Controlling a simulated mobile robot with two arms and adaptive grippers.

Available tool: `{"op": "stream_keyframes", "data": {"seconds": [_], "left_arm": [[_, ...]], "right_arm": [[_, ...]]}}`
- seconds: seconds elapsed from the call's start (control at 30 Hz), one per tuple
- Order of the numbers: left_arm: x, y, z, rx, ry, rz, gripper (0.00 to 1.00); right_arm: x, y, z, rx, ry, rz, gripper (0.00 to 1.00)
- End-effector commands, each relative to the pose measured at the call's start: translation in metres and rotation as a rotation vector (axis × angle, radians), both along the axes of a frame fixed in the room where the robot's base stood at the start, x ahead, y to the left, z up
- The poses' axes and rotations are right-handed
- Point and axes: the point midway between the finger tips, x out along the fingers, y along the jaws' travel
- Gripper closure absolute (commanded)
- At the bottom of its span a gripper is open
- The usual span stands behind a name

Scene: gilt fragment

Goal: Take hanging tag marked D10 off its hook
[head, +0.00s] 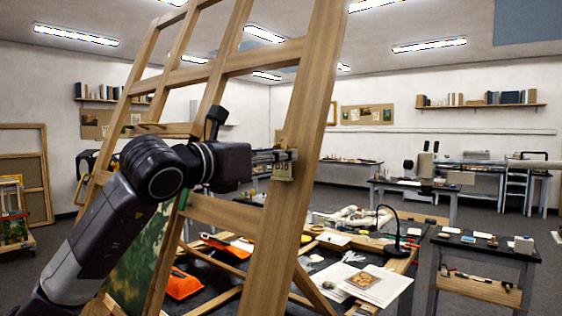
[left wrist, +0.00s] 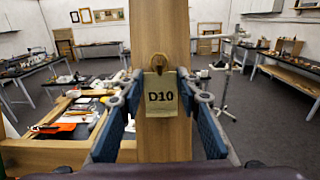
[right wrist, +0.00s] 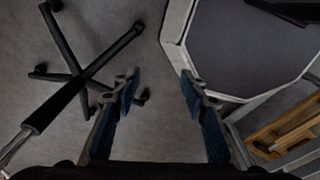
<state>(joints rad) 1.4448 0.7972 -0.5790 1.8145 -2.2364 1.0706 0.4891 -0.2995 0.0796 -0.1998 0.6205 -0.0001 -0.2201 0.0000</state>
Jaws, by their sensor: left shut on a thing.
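The tag marked D10 (left wrist: 160,103) is a small beige card with black letters, hanging in front of a wooden easel post (left wrist: 162,25). A rounded wooden hook (left wrist: 159,62) shows at the tag's top edge; whether the tag still hangs on it is hard to tell. My left gripper (left wrist: 161,84) is shut on the tag, one blue-padded finger at each side edge. My right gripper (right wrist: 159,80) is open and empty above the floor, out of the head view.
A dark worktable (head: 235,270) with papers, orange tools and a black lamp (head: 392,240) stands behind the easel. Easel crossbars (head: 225,213) lie close to my left arm. In the right wrist view are a black chair base (right wrist: 85,75) and a grey-topped octagonal piece (right wrist: 240,50).

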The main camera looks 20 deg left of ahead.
Motion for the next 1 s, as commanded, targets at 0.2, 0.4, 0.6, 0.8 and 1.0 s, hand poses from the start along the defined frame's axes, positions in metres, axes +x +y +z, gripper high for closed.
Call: {"op": "stream_keyframes", "data": {"seconds": [0.2,0.4,0.6,0.8,1.0], "left_arm": [[-0.01,0.004,0.004,-0.003,-0.011,0.001,0.91],[-0.017,0.006,0.002,-0.001,-0.007,0.0,0.91],[-0.024,0.009,0.0,-0.001,-0.003,0.0,0.91],[-0.028,0.01,0.0,-0.001,0.001,-0.001,0.91],[-0.028,0.01,-0.001,0.0,0.002,-0.001,0.91]], "right_arm": [[0.0,-0.001,-0.006,-0.001,0.001,0.001,0.6],[0.0,-0.002,-0.01,-0.002,0.001,0.001,0.6],[0.0,-0.001,-0.015,-0.001,0.001,0.001,0.6],[0.0,-0.001,-0.017,-0.001,0.001,0.001,0.6],[0.0,-0.001,-0.017,-0.001,0.001,0.001,0.6]]}}
